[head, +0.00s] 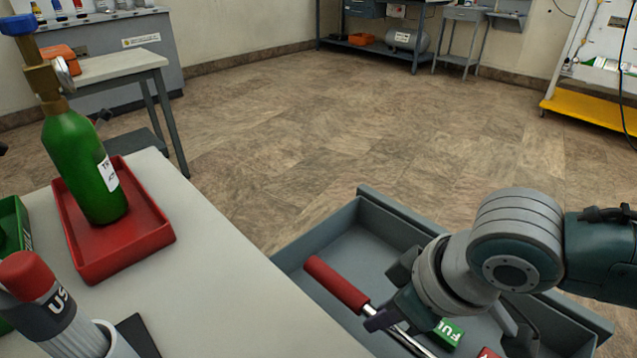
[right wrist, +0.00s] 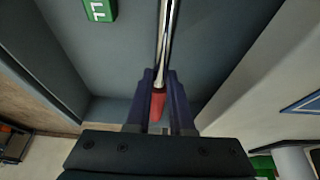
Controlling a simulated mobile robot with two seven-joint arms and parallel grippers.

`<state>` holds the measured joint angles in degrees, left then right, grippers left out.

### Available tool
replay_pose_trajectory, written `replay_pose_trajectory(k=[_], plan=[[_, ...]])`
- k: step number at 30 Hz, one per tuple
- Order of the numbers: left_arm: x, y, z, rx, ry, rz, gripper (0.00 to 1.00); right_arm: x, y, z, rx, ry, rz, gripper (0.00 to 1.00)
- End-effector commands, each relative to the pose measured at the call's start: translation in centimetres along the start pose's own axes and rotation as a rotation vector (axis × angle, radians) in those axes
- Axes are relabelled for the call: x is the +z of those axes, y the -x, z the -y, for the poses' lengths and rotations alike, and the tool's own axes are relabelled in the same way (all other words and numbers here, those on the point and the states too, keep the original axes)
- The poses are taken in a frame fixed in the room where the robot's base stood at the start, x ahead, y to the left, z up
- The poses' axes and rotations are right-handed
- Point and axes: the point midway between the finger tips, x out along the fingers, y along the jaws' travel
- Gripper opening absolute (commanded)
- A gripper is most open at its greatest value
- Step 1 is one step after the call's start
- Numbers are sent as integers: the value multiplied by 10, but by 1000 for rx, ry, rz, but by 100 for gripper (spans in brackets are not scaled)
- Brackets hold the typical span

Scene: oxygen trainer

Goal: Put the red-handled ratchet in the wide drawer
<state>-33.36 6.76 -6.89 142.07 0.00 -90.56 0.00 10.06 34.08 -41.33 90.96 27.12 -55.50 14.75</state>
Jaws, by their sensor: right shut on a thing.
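The red-handled ratchet (head: 337,284) is over the open grey wide drawer (head: 318,238), within its walls in the head view. Its red handle points to the upper left and its metal shaft runs to the lower right. My right gripper (head: 380,318) is shut on the ratchet around where handle meets shaft. In the right wrist view the ratchet's shaft (right wrist: 166,40) runs out beyond my right gripper (right wrist: 164,85), with the red handle between the fingers. I cannot tell whether the ratchet touches the drawer floor. My left gripper is not in view.
A green label block (head: 447,332) lies in the drawer, with a red one (head: 488,353) beside it, partly cut off. Left of the drawer, the grey worktop (head: 215,270) carries a red tray (head: 150,245) with a green cylinder (head: 85,165). A grey red-capped tube (head: 50,315) stands nearer.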

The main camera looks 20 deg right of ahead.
Motion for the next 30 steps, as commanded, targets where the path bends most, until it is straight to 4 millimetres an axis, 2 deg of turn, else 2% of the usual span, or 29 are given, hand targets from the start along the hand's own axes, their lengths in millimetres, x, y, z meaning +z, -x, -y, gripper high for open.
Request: replay_pose_trajectory(k=[10, 23, 24, 30], plan=[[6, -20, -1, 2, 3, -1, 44, 15, -39, 0, 0, 1, -3, 0], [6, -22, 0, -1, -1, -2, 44, 17, -44, 0, -1, 0, -4, 0], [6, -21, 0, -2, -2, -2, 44, 18, -44, 0, -1, 1, -2, 23], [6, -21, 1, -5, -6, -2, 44, 18, -44, 0, 0, 1, -2, 45]])
